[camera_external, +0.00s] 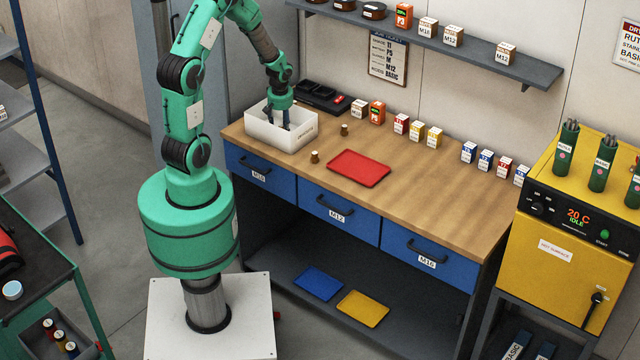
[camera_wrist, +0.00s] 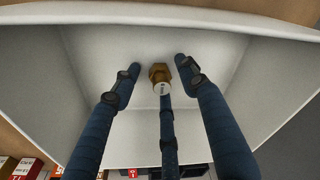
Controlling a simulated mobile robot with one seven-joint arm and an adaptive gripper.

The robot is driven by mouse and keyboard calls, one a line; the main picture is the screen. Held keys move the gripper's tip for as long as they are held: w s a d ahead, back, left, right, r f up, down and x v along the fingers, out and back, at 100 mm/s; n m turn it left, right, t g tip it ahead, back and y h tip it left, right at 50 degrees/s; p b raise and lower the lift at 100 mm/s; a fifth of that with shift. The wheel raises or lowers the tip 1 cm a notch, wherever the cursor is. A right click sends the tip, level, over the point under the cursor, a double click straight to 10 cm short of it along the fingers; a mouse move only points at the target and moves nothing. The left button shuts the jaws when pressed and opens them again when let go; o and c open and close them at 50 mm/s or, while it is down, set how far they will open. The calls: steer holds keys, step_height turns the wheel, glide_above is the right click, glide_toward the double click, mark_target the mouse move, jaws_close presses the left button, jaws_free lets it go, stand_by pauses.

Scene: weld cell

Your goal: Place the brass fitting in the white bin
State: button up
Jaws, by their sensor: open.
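The white bin (camera_external: 265,130) stands at the left end of the workbench. My gripper (camera_external: 284,118) points down into it, with its blue fingers partly behind the bin's front wall. In the wrist view my gripper (camera_wrist: 158,76) is open, its three fingers spread inside the bin's white walls (camera_wrist: 85,75). A brass fitting (camera_wrist: 158,70) with a pale round end shows between the fingertips, close to the lower finger; I cannot tell whether they touch. This fitting is hidden in the external view. Two small brass-brown pieces (camera_external: 314,156) stand on the bench right of the bin.
A red tray (camera_external: 358,168) lies on the wooden bench top (camera_external: 430,190). Small labelled boxes (camera_external: 417,132) stand along the back, and a black case (camera_external: 322,97) is behind the bin. A shelf (camera_external: 480,58) overhangs the rear. A yellow oven (camera_external: 560,245) stands at the right.

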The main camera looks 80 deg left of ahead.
step_height(320, 180, up, 12)
steer(key=d+p, duration=0.1)
steer(key=shift+d+p, duration=0.35)
steer(key=shift+p, duration=0.05)
stand_by(0.6)
steer(key=w+d+r+m+t, duration=0.1)
steer(key=w+d+r+m, duration=0.25)
steer(key=d+r, duration=0.55)
steer(key=w+d+r+m+t, duration=0.1)
steer(key=w+d+r+m, duration=0.2)
steer(key=d+r+m, duration=0.55)
steer(key=s+d+r+m+t, duration=0.1)
steer(key=s+d+r+m, duration=0.2)
steer(key=d, duration=0.9)
steer(key=s+d+r+m+t+h, duration=0.1)
steer(key=s+d+r, duration=0.4)
steer(key=d, duration=0.6)
steer(key=shift+s+d+r+m+t+h, duration=0.35)
steer(key=shift+s+m+t, duration=0.45)
steer(key=shift+s+m, duration=0.3)
